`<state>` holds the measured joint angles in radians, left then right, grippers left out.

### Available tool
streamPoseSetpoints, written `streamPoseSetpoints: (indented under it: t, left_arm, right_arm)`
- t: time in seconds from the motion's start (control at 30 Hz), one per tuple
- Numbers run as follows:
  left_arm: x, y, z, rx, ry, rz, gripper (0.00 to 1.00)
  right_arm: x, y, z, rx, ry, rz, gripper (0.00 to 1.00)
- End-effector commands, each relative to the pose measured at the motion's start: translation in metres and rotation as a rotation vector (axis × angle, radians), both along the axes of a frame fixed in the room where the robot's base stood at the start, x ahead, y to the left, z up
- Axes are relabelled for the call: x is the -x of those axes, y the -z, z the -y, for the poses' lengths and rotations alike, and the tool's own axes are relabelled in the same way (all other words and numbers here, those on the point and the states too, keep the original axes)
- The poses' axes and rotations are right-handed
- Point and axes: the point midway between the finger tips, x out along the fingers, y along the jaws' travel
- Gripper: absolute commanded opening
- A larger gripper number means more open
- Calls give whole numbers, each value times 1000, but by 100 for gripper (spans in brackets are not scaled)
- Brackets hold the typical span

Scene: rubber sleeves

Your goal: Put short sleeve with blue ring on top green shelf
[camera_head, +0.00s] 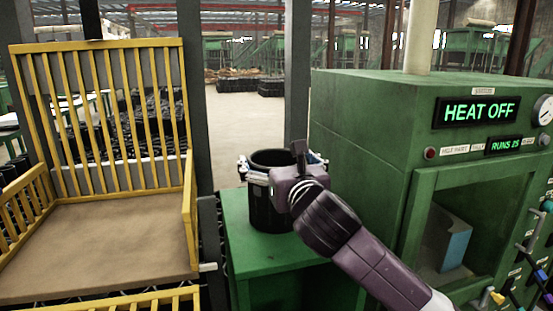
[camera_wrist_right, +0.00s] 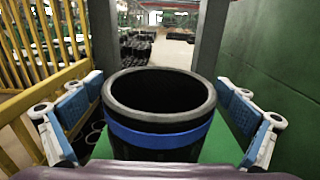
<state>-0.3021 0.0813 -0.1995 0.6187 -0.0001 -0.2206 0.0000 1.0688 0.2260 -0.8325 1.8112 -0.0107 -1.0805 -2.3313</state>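A short black sleeve (camera_head: 268,215) stands upright on the top of the green shelf (camera_head: 235,247). In the right wrist view the sleeve (camera_wrist_right: 160,95) shows a blue ring below its rim, and its top is open. My right gripper (camera_head: 283,166) is at the sleeve, with one finger on each side. In the right wrist view the fingers with blue pads stand apart from the sleeve, with gaps on both sides, so the gripper is open. My right wrist hides part of the sleeve in the head view. My left gripper is not in view.
A green machine (camera_head: 360,140) with a "HEAT OFF" display (camera_head: 478,112) stands right beside the shelf. Its opening holds a grey and blue block (camera_head: 453,243). A yellow-railed rack with a bare brown deck (camera_head: 110,240) stands at left. A grey post (camera_head: 297,80) rises behind the shelf.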

Motion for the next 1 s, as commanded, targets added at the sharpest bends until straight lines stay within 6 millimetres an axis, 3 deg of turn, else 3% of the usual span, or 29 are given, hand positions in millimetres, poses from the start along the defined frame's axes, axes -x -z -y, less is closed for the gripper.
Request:
streamPoseSetpoints:
  t: [0.37,1.0]
  left_arm:
    - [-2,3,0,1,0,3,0]
    - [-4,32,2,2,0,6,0]
  right_arm:
    - [5,-1,2,0,0,1,100]
    - [104,-1,33,0,-2,2,100]
